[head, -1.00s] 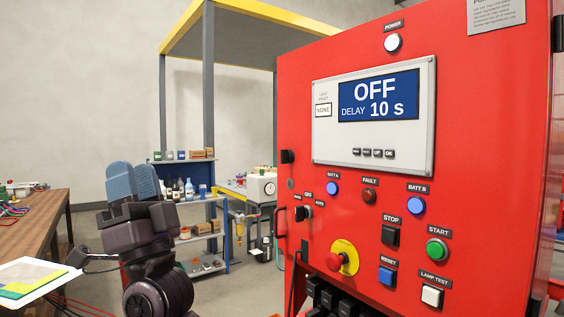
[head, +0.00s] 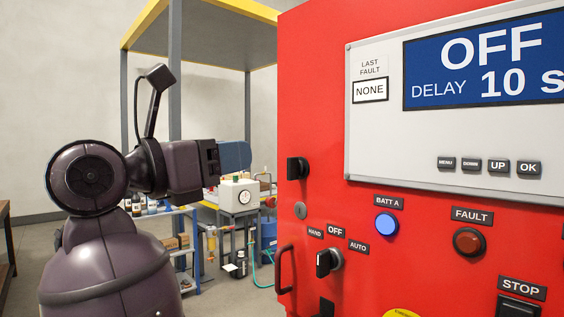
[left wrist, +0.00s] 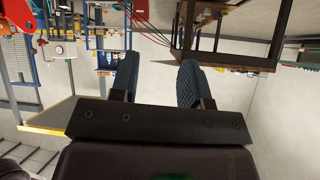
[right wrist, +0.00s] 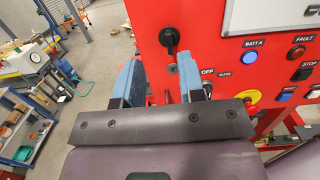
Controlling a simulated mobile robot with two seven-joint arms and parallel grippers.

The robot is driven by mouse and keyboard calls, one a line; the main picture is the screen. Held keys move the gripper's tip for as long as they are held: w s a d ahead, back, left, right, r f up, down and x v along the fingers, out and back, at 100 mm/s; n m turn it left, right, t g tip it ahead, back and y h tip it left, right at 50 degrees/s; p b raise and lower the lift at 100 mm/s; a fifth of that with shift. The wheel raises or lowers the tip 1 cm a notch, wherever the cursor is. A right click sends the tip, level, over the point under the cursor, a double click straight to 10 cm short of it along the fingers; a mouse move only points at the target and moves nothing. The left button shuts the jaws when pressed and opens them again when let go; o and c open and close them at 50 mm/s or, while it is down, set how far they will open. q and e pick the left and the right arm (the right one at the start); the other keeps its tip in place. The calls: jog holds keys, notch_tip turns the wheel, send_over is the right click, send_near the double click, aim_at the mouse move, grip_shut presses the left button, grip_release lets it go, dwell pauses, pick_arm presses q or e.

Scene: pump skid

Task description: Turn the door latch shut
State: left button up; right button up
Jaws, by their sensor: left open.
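The door latch (head: 297,168) is a small black knob near the left edge of the red cabinet door (head: 315,80). It also shows in the right wrist view (right wrist: 169,39), just beyond and between my fingertips. My right gripper (head: 235,158) is to the left of the latch in the head view, pointing towards the cabinet and apart from it. Its blue fingers stand apart with nothing between them in the right wrist view. My left gripper (left wrist: 157,80) is open and empty, facing away from the cabinet; it is not in the head view.
The door carries a display panel (head: 375,140), a HAND-OFF-AUTO switch (head: 328,263), a black pull handle (head: 284,270) and a blue lamp (head: 387,224). A bench with a white gauge box (head: 238,194) stands behind. A table (left wrist: 228,55) shows in the left wrist view.

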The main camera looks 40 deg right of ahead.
aim_at(288, 162)
pick_arm(q)
jog(key=shift+s+a+f, duration=0.15)
jog(key=shift+s+a, duration=0.05)
jog(key=shift+s, duration=0.35)
pick_arm(e)
jog(key=shift+y, duration=0.6)
jog(key=d, duration=0.3)
jog(key=d+f, duration=0.1)
jog(key=d, duration=0.6)
jog(key=shift+d+f, duration=0.2)
jog(key=shift+d, duration=0.1)
jog(key=shift+c, duration=0.3)
pick_arm(q)
jog(key=shift+d, duration=0.1)
pick_arm(e)
jog(key=c, duration=0.6)
